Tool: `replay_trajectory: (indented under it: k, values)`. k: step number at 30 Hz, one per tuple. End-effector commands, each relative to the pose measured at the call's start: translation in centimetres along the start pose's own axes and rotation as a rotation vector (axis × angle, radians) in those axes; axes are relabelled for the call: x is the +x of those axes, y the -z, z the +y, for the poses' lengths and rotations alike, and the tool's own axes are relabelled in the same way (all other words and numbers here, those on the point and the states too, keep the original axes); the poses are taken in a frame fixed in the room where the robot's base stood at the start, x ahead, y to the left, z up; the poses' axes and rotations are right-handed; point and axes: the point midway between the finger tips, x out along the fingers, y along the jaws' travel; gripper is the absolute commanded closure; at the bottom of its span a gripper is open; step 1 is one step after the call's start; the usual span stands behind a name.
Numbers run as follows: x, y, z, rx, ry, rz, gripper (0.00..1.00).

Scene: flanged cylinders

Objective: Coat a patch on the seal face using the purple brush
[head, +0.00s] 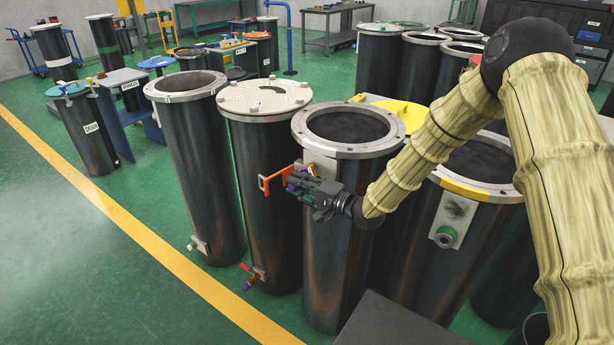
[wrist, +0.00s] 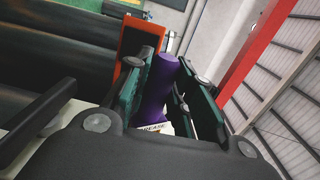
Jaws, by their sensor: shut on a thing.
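The purple brush (wrist: 158,85) stands between my gripper's two green-lined fingers in the wrist view, and the fingers are shut on its handle. Its bristles cannot be made out. In the head view my gripper (head: 303,184) is in front of the open middle cylinder (head: 335,250), below its rim, with small purple parts of the brush at the fingers. Pale metal flange rings top the cylinders, such as the ring (head: 302,128) above my gripper. I cannot tell which one is the seal face.
An orange bracket (head: 277,178) is close beside my gripper; it also shows in the wrist view (wrist: 138,38). A lidded cylinder (head: 262,200) and an open cylinder (head: 200,165) stand to the left.

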Motion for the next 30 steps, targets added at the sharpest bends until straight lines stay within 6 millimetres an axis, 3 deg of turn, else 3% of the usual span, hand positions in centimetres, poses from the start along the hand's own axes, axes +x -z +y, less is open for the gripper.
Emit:
replay_trajectory:
  k: [30]
  values:
    - [0.02,0.86,-0.02,0.0,0.0,0.0,1.0]
